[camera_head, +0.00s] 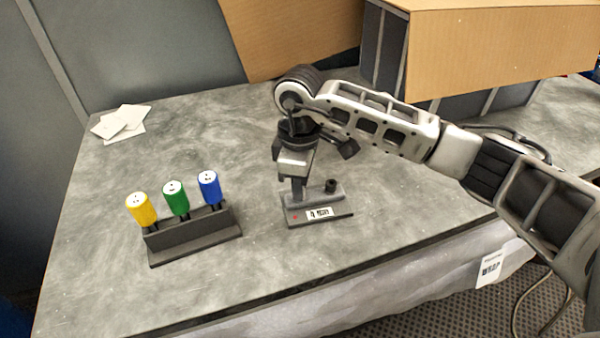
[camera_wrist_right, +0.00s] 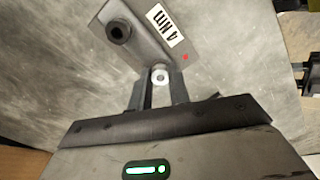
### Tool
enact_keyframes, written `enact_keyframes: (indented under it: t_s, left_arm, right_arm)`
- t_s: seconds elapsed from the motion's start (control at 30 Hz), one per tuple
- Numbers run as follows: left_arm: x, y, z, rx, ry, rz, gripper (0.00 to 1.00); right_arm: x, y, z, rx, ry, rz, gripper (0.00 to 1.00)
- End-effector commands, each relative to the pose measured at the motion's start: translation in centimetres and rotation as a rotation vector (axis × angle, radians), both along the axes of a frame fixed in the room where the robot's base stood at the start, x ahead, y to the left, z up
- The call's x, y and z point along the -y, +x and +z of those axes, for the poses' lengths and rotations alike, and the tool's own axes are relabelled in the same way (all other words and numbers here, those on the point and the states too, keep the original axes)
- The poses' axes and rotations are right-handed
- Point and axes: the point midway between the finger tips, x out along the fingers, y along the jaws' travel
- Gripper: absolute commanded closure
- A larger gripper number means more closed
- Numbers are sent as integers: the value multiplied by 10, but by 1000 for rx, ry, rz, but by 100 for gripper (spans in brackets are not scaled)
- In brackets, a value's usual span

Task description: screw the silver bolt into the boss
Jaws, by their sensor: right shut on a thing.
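A grey fixture block on a dark base plate (camera_head: 335,213) stands near the middle of the bench, with a "4 NM" label and a red dot. A dark round boss (camera_head: 330,186) rises from the block's right part; its open top shows in the wrist view (camera_wrist_right: 120,30). My right gripper (camera_head: 298,196) points down over the left part of the block, beside the boss. In the wrist view its fingers (camera_wrist_right: 160,88) are closed around the silver bolt (camera_wrist_right: 160,75), whose round head shows at the fingertips. The bolt's lower end is hidden. My left gripper is out of view.
A dark rack (camera_head: 195,237) to the left holds yellow (camera_head: 141,209), green (camera_head: 176,198) and blue (camera_head: 209,187) handled tools. White papers (camera_head: 120,122) lie at the back left. Cardboard boxes (camera_head: 500,50) stand behind my right arm. The bench front is clear.

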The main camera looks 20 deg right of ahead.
Motion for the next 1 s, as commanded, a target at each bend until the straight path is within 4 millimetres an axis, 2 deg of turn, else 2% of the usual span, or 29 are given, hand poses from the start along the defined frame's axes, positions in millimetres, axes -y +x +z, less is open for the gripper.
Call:
enact_keyframes:
  t_s: [0.03, 0.27, 0.33, 0.7, 1.0]
  left_arm:
    - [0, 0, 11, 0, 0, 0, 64]
    - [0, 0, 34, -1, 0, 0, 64]
    - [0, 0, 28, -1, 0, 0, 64]
    - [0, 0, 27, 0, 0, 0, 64]
    - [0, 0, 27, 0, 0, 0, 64]
  right_arm:
    - [-1, 0, 6, 2, 5, -10, 100]
    - [-1, -1, 5, 0, 2, -52, 100]
    - [-5, -1, -1, 1, 10, -81, 100]
    - [-3, -2, -1, -3, 6, -330, 100]
    - [0, -2, -1, -1, 1, -352, 100]
